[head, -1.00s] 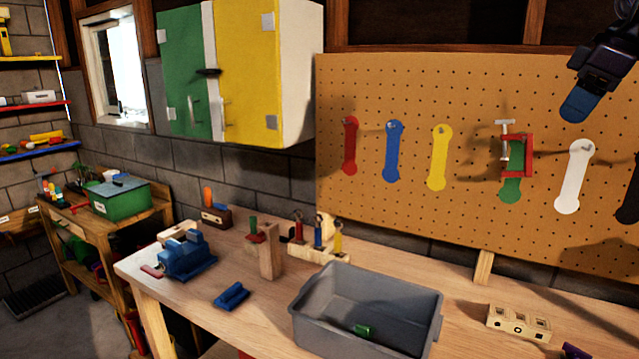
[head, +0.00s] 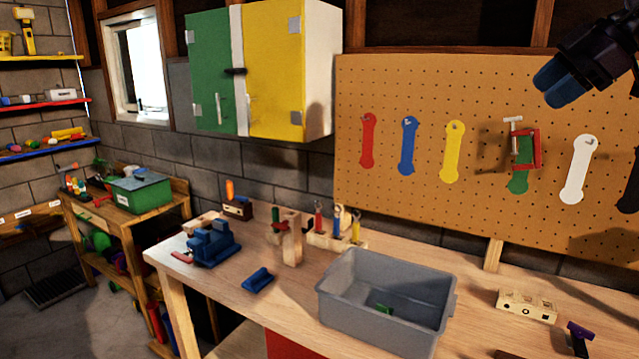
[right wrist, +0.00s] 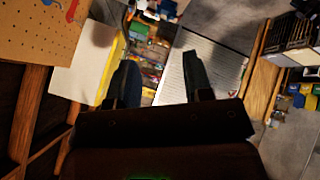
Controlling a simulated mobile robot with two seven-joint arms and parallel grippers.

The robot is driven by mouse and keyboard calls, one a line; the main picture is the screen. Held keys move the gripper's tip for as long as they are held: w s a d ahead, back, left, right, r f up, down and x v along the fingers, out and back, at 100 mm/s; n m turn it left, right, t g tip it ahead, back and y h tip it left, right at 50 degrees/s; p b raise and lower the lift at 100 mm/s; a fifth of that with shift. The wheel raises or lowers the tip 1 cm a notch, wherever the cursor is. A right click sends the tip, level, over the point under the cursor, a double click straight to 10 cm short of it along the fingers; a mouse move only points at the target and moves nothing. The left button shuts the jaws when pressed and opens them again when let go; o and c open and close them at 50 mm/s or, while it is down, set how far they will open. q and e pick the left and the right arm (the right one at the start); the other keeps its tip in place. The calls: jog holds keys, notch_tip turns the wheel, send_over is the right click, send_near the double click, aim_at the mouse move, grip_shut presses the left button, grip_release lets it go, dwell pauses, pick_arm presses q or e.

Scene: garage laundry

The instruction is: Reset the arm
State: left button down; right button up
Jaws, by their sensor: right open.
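My right gripper (head: 566,82) is at the top right of the head view, raised in front of the pegboard (head: 400,220). Its blue-tipped fingers are empty. In the right wrist view the two dark fingers (right wrist: 160,85) stand apart with nothing between them. My left gripper is in neither view.
The workbench (head: 290,300) holds a grey bin (head: 385,325) with a green piece inside, a blue vise (head: 212,243) and a wooden block (head: 527,305). A red clamp (head: 526,150) hangs on the pegboard. A green and yellow cabinet (head: 275,70) is mounted at upper left.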

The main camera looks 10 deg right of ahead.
jog(key=w+a+r+n+t+y, duration=0.1)
jog(key=w+a+r+n+y, duration=0.1)
jog(key=a+n+y, duration=0.35)
jog(key=w+a+r+n+t+y, duration=0.25)
jog(key=a+n, duration=0.35)
jog(key=a, duration=0.4)
jog(key=w+a+f+m+t+y, duration=0.1)
jog(key=w+a+f+m+t, duration=0.15)
jog(key=f, duration=0.65)
jog(key=w+a+f+m+t, duration=0.2)
jog(key=a+f+t, duration=0.2)
jog(key=f, duration=0.4)
jog(key=s+d+f+m+h, duration=0.1)
jog(key=s+f+m+h, duration=0.25)
jog(key=f, duration=0.65)
jog(key=s+d+f+m+h, duration=0.1)
jog(key=s+f+m+h, duration=0.3)
jog(key=f, duration=0.7)
jog(key=s+d+f+m+h, duration=0.1)
jog(key=f+m+h, duration=0.2)
jog(key=f+m, duration=0.5)
jog(key=s+d+f+m+g+h, duration=0.2)
jog(key=s+f+m+g+h, duration=0.2)
jog(key=s+f, duration=2.1)
jog(key=shift+s+f+m+g+b, duration=0.15)
jog(key=shift+s+m+g+b, duration=0.3)
jog(key=shift+m, duration=0.7)
